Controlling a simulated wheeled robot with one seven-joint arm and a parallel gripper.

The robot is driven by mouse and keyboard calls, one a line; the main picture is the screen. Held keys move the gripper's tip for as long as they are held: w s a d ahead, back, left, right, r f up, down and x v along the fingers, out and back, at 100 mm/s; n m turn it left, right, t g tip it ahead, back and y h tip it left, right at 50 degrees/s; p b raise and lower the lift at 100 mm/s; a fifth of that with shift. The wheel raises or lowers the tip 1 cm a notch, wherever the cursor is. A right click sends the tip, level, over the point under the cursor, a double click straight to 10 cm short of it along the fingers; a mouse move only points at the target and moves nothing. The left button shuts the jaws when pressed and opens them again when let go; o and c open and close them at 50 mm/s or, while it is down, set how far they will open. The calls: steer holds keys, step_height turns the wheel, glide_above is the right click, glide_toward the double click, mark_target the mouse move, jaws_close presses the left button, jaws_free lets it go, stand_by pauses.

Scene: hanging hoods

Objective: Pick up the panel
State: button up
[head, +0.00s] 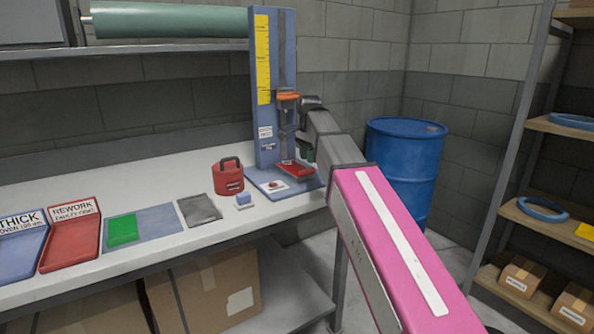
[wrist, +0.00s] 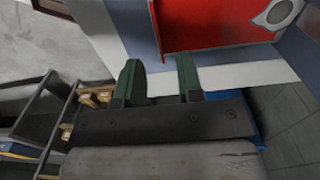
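A red panel (head: 298,167) lies at the foot of the blue measuring stand (head: 268,150), at the right end of the bench. It also shows in the wrist view (wrist: 215,25) as a flat red surface at the top, cut off by the frame. My gripper (head: 305,152) is right by it in the head view, partly hidden by my arm. In the wrist view, its two green fingers (wrist: 160,78) are apart with nothing between them. The fingertips are just short of the red panel's near edge; whether they touch it I cannot tell.
The white bench (head: 150,270) carries a red weight (head: 228,176), a grey fabric piece (head: 200,209), a green piece (head: 123,230) on a blue mat, a red rework tray (head: 70,243) and a blue tray (head: 20,250). A blue drum (head: 405,170) and shelves stand right.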

step_height(320, 180, down, 5)
jaws_close()
stand_by(0.3)
